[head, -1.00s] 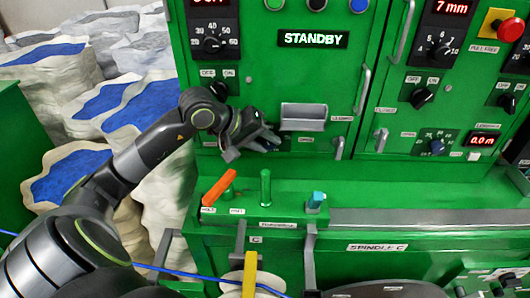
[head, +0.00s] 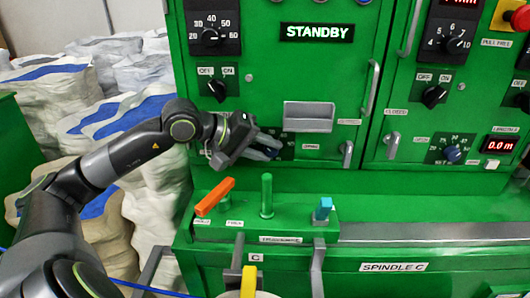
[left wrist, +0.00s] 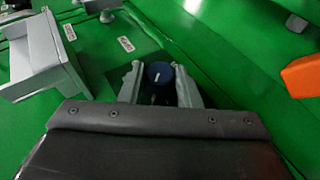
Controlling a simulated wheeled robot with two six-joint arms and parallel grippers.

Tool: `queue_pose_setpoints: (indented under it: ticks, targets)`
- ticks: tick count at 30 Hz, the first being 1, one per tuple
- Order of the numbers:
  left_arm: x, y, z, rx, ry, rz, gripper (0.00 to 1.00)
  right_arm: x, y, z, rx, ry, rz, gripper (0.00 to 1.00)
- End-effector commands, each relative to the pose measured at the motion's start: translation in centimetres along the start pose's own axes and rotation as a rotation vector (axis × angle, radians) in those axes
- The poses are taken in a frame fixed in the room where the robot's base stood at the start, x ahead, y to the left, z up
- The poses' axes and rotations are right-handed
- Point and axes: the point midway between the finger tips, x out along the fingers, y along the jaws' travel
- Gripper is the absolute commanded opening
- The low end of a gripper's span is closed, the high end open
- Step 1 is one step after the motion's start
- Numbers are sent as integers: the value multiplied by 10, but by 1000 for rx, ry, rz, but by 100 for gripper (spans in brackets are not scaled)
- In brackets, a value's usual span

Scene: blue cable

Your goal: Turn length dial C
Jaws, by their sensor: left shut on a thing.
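A blue dial with a white pointer line (left wrist: 160,74) sits on a dark plate on the green machine front, between my left gripper's two fingers in the left wrist view. In the head view my left gripper (head: 268,147) is at this dial, below the grey box-shaped handle, and the fingers hide most of it and its scale. The gripper is shut on the dial. A second blue dial (head: 452,154) is on the right panel, beside a red 0.0 m display (head: 499,145). My right gripper is not in view.
A grey box-shaped handle (head: 308,117) juts out just above the gripper. Below are an orange lever (head: 215,196), a green post (head: 267,195) and a blue-topped lever (head: 323,209) on the ledge. A black OFF/ON knob (head: 217,91) is above. The display reads STANDBY (head: 317,32).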

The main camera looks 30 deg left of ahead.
Motion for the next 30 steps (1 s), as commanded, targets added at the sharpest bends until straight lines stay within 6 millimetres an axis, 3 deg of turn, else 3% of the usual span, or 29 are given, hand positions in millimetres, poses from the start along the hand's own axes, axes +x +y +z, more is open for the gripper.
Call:
queue_pose_setpoints:
  ticks: [4, 5, 9, 20, 30]
  targets:
    - [0, 1, 0, 0, 1, 1, 7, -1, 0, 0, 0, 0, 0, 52]
    - [0, 1, 0, 0, 1, 1, 34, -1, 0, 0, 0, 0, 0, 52]
    - [0, 0, 0, 0, 0, 0, 52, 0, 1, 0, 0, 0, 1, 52]
    - [-1, 0, 0, 0, 0, -1, 52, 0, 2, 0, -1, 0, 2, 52]
    - [-20, -2, -1, 3, 2, -6, 52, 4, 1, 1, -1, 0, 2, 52]
